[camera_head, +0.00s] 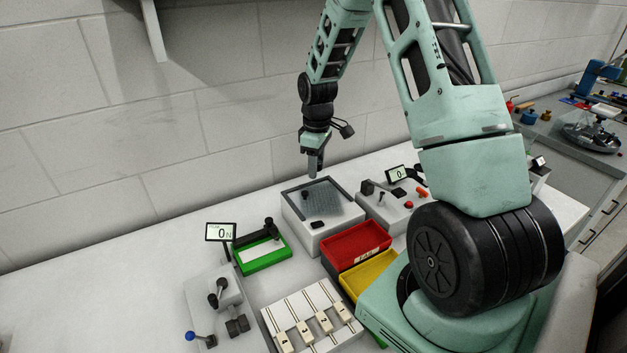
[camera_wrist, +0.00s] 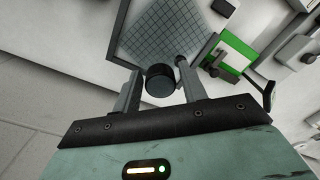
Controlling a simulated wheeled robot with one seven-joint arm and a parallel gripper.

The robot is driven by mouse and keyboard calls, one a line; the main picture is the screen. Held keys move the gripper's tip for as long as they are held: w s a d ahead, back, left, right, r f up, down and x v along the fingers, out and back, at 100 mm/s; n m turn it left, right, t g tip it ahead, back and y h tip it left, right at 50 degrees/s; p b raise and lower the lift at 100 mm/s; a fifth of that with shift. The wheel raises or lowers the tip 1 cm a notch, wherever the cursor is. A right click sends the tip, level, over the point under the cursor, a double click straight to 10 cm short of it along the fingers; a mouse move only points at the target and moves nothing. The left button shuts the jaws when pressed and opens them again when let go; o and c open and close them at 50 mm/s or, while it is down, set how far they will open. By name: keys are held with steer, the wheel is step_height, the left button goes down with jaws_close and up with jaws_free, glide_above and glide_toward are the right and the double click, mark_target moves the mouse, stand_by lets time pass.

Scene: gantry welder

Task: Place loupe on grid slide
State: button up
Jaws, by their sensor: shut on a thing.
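The loupe (camera_wrist: 160,82) is a short dark cylinder held between the fingers of my gripper (camera_wrist: 158,88) in the wrist view. In the head view my gripper (camera_head: 315,168) points down above the back of the grid slide, apart from it; the loupe is too small to make out there. The grid slide (camera_head: 330,200) is a grey, finely lined plate in a dark frame on top of a white box. Its grid (camera_wrist: 165,32) also fills the top middle of the wrist view, beyond the loupe.
A small dark post (camera_head: 305,197) stands at the slide's left side. Red (camera_head: 340,257) and yellow (camera_head: 352,284) bins and a green tray (camera_head: 244,267) sit in front. A device with a display (camera_head: 397,173) is to the right. The wall is close behind.

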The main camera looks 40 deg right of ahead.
mark_target(316, 193)
steer(key=shift+f+p, duration=0.8)
steer(key=shift+f, duration=2.3)
steer(key=shift+f, duration=0.1)
steer(key=o, duration=1)
steer(key=shift+c, duration=0.2)
